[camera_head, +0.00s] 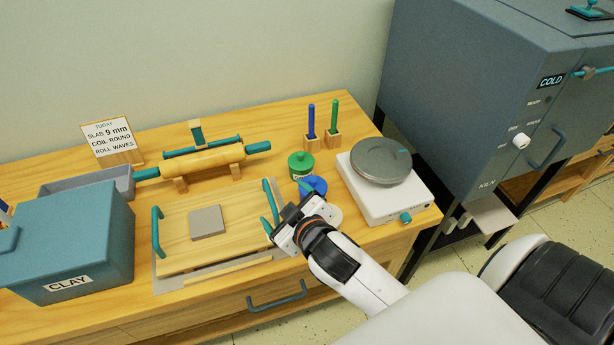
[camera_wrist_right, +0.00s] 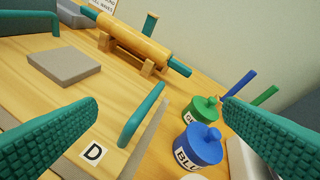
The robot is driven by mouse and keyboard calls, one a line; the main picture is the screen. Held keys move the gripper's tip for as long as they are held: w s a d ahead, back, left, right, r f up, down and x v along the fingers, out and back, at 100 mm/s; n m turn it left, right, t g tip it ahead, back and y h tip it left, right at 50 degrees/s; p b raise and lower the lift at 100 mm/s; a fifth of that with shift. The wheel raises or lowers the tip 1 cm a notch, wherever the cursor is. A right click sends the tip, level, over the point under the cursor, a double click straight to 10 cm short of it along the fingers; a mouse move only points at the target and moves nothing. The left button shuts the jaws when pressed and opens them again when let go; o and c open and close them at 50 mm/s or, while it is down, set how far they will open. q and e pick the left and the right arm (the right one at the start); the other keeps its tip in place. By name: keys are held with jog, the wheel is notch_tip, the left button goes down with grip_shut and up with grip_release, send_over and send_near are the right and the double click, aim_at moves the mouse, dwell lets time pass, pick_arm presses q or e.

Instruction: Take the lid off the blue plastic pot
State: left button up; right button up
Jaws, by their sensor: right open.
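In the head view the blue lid (camera_head: 314,184) shows just beyond my right gripper (camera_head: 288,205), which hides much of the pot. My right gripper is open and empty, with its teal fingers apart in the right wrist view. My left gripper is not in view.
A green lidded pot (camera_head: 301,166) stands close behind the blue one. The board (camera_head: 175,256) with teal handles and a grey slab (camera_head: 207,222) is to the left. Pens in wooden blocks (camera_head: 311,143) stand behind.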

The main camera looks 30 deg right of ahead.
jog(key=w+a+r+n+t+y, duration=0.2)
jog(key=r+n+t, duration=0.1)
jog(key=r, duration=0.2)
jog(key=w+a+r+n+t+y, duration=0.2)
jog(key=w+a+r, duration=0.1)
jog(key=r, duration=0.2)
jog(key=a+r+n+g+y, duration=0.2)
jog(key=a+r+n+y, duration=0.55)
jog(key=n+y, duration=0.55)
jog(key=n+g+h, duration=1.5)
jog(key=g+h, duration=0.1)
send_near(313, 179)
notch_tip(313, 179, down, 4)
jog(key=shift+f+p, duration=0.25)
jog(key=shift+p, duration=0.45)
notch_tip(313, 179, down, 5)
jog(key=shift+w+r+p, duration=0.1)
jog(key=shift+w+p, duration=0.05)
jog(key=shift+p, duration=0.6)
jog(key=shift+f, duration=0.45)
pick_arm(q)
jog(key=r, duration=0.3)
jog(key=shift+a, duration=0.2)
pick_arm(e)
jog(key=c, duration=1)
